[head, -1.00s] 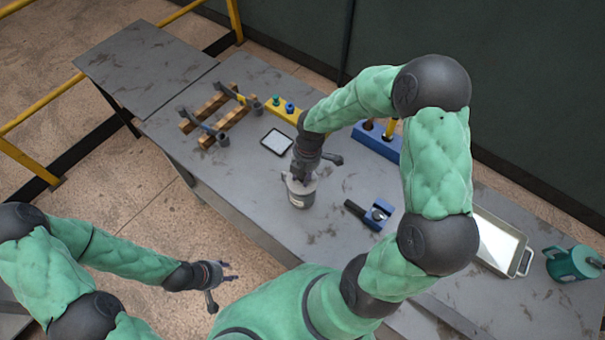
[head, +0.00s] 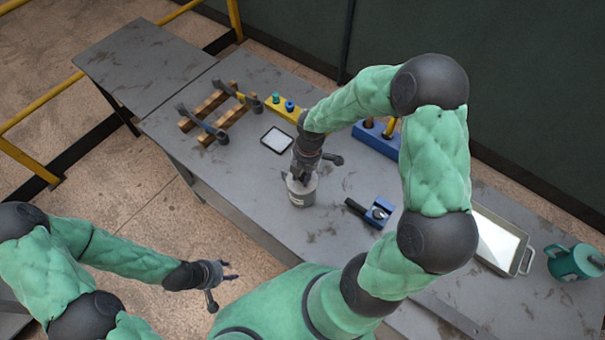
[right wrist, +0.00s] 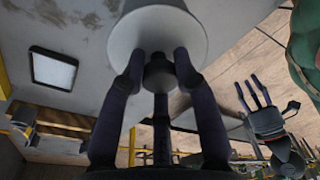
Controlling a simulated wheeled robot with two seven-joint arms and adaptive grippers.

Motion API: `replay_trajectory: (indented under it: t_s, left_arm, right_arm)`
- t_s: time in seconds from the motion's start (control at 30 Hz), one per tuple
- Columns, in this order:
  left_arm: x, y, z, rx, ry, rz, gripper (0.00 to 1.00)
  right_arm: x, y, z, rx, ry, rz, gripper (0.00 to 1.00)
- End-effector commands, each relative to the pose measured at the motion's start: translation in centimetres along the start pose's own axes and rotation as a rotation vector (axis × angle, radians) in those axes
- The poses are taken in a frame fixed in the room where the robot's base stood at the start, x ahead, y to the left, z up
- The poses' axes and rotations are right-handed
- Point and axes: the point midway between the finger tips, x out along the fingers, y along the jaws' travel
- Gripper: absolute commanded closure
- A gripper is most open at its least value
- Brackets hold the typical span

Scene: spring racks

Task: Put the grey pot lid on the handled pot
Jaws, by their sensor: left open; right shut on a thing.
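The grey pot lid (right wrist: 138,38) is a pale grey disc with a dark knob (right wrist: 160,76) in the right wrist view. My right gripper (head: 301,178) is shut on that knob. The handled pot (head: 574,263) is teal, with a side handle, at the far right of the table. My left gripper (head: 222,279) is open and empty, off the table's near side, well away from both pots.
A blue block tool (head: 379,213) lies right of the grey pot. A pale tray (head: 526,262) stands beside the handled pot. A black-framed white panel (head: 276,140), wooden racks (head: 213,111) and a blue holder (head: 376,141) stand behind. The table's left section (head: 145,62) is clear.

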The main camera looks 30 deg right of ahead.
Motion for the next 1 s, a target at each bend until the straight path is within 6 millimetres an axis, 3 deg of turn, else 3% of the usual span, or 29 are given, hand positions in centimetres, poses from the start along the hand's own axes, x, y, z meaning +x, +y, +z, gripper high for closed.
replay_trajectory:
  t_s: [0.83,0.87,0.93,1.0]
  left_arm:
    - [0.23,-0.08,-0.01,0.0,0.0,0.0,0.56]
    - [0.23,-0.08,-0.01,0.0,0.0,0.0,0.56]
    - [0.23,-0.08,-0.01,0.0,0.0,0.0,0.56]
    - [0.23,-0.08,-0.01,0.0,0.0,0.0,0.56]
  right_arm:
    - [0.58,0.0,0.07,0.0,0.0,0.0,1.0]
    - [0.58,0.0,0.07,0.0,0.0,0.0,0.66]
    - [0.58,0.01,0.07,0.0,0.0,0.0,0.47]
    - [0.58,0.01,0.06,0.0,0.0,0.0,0.42]
